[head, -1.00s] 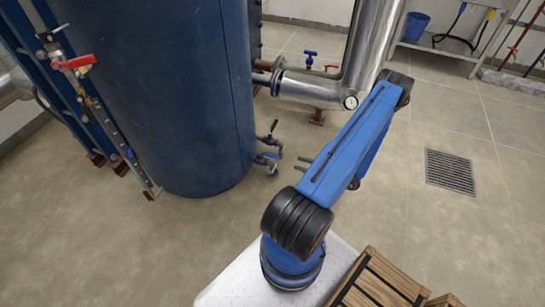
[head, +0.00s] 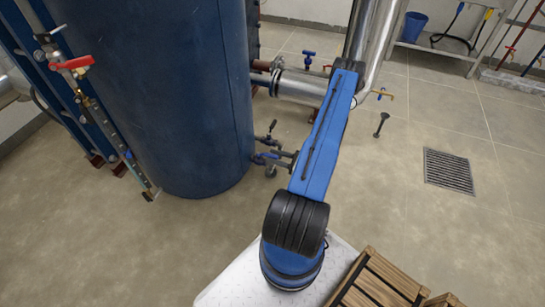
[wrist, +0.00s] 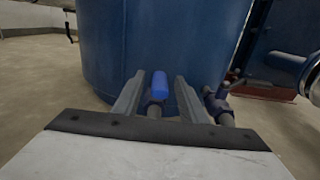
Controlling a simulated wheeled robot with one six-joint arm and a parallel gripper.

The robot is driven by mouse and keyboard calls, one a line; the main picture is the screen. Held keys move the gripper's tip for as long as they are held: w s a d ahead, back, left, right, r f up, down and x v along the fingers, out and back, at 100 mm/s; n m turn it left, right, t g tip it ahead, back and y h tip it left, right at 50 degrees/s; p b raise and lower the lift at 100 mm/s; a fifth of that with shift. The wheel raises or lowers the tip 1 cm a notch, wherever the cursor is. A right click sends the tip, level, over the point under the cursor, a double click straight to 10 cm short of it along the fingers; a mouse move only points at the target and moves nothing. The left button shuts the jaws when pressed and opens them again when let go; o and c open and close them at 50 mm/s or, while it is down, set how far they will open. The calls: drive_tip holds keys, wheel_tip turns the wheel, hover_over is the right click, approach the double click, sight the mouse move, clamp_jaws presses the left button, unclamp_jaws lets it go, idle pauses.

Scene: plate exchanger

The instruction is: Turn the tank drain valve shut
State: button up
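The big blue tank (head: 165,90) stands left of centre in the head view. Low on its right side is a small valve with a blue handle (head: 265,155), partly hidden by my gripper. A second valve with a dark upright lever (head: 272,127) sits close by. My gripper (head: 281,158) is at the blue-handled valve. In the wrist view my gripper (wrist: 160,92) is open, with its fingers on either side of the blue handle (wrist: 160,84). I cannot tell whether they touch it. Another small valve (wrist: 216,103) is just right of the right finger.
An insulated silver pipe (head: 300,86) runs from the tank behind my arm. A red-handled valve (head: 72,64) is on the pipework at the left. Wooden crates (head: 375,285) stand at the lower right. The floor around the drain grate (head: 448,171) is clear.

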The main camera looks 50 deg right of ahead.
drive_tip(key=shift+w+a, duration=0.2)
drive_tip(key=shift+w, duration=0.3)
clamp_jaws()
